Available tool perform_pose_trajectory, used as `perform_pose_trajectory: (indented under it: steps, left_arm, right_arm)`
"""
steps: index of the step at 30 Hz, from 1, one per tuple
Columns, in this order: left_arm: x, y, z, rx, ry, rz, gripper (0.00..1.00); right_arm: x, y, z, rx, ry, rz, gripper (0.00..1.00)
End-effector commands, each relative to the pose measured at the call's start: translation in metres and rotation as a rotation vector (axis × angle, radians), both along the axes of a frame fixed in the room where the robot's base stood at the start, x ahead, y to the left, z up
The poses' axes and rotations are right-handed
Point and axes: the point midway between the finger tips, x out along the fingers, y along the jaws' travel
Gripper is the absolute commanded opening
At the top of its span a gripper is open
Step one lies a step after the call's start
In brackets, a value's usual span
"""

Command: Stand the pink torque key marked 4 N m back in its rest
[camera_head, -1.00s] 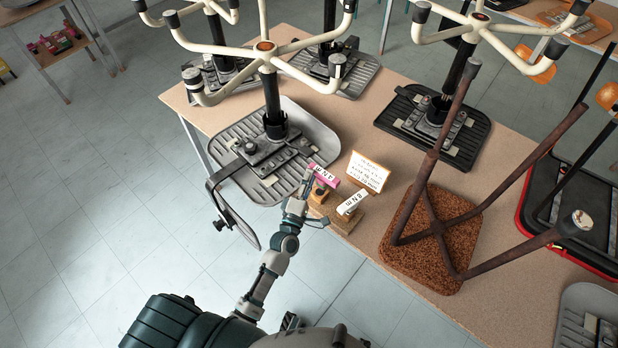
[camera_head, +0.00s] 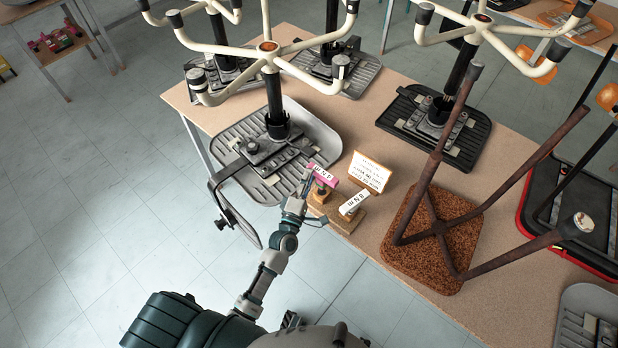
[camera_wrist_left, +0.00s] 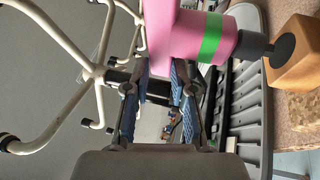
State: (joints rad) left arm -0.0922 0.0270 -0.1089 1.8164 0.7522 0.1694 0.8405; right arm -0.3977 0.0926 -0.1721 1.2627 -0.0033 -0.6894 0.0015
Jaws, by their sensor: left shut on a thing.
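The pink torque key (camera_head: 323,174) has a white label and is at the near edge of the table. My left gripper (camera_head: 303,193) is shut on it. In the left wrist view the pink key (camera_wrist_left: 175,35) lies between the blue-padded fingers of my left gripper (camera_wrist_left: 162,80). In the head view the wooden rest (camera_head: 319,194) is just below the key. My right gripper is not in view.
A white-labelled key (camera_head: 354,203) stands in a second wooden rest (camera_head: 345,221) close by on the right. A small text card (camera_head: 370,171) stands behind. A grey upturned seat (camera_head: 297,165) with a bent bracket lies left, and a brown upturned stool (camera_head: 425,255) right.

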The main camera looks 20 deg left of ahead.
Motion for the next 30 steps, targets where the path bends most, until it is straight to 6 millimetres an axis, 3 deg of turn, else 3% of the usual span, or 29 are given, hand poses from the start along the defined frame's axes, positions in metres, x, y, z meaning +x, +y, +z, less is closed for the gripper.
perform_pose_trajectory:
  steps: [30]
  left_arm:
    - [0.000, -0.001, -0.031, 0.001, -0.001, 0.000, 0.00]
  right_arm:
    - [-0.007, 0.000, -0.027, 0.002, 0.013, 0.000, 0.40]
